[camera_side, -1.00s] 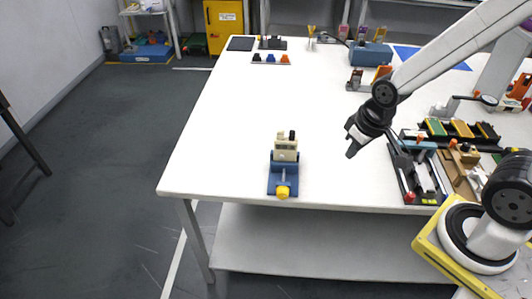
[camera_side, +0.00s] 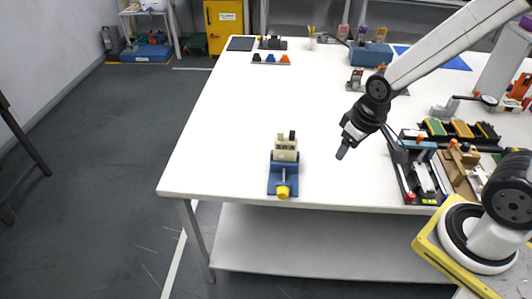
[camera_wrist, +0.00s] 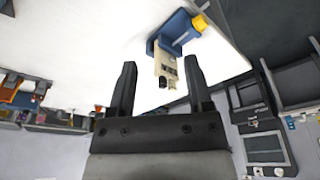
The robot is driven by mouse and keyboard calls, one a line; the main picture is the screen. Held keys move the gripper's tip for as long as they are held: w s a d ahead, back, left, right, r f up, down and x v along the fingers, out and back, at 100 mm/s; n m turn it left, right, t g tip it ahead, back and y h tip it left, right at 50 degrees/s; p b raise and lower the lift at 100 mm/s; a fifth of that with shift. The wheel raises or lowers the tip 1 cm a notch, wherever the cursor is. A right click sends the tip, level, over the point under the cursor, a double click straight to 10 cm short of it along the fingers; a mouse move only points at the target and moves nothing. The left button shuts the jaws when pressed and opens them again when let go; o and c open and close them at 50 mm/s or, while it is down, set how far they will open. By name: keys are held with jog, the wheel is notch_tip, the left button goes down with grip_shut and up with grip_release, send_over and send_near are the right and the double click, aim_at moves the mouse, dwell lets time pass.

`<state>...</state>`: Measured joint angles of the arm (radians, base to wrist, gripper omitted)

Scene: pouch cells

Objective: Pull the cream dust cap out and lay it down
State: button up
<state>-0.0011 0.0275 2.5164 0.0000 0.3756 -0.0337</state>
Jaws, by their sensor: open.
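A cream block (camera_side: 285,150) stands upright in a blue vise (camera_side: 283,178) with a yellow knob (camera_side: 283,191), near the table's front edge in the side view. In the wrist view, my gripper (camera_wrist: 159,62) is open and empty. The cream block (camera_wrist: 165,64) appears between its fingers but farther off, with the blue vise (camera_wrist: 180,32) beyond it.
To the right of my gripper stand a blue and black fixture (camera_side: 418,172) and a rack of coloured blocks (camera_side: 460,129). A dark mat (camera_side: 241,44) and small coloured parts (camera_side: 271,59) lie at the back. The white table (camera_side: 225,125) left of the vise is clear.

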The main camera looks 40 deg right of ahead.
aim_at(281, 131)
jog(key=w+n+g, duration=0.1)
jog(key=w+n, duration=0.2)
jog(key=w, duration=0.4)
jog(key=w+a+n, duration=0.1)
jog(key=w+n, duration=0.1)
jog(key=w, duration=0.4)
jog(key=w+n+g, duration=0.1)
jog(key=w+n, duration=0.2)
jog(key=w, duration=0.4)
jog(key=shift+w+a+r+n+g, duration=0.2)
jog(key=shift+w+r+n+g, duration=0.1)
jog(key=shift+w+r, duration=0.05)
jog(key=shift+f, duration=0.1)
jog(key=shift+f, duration=4.4)
grip_shut()
jog(key=shift+r, duration=0.15)
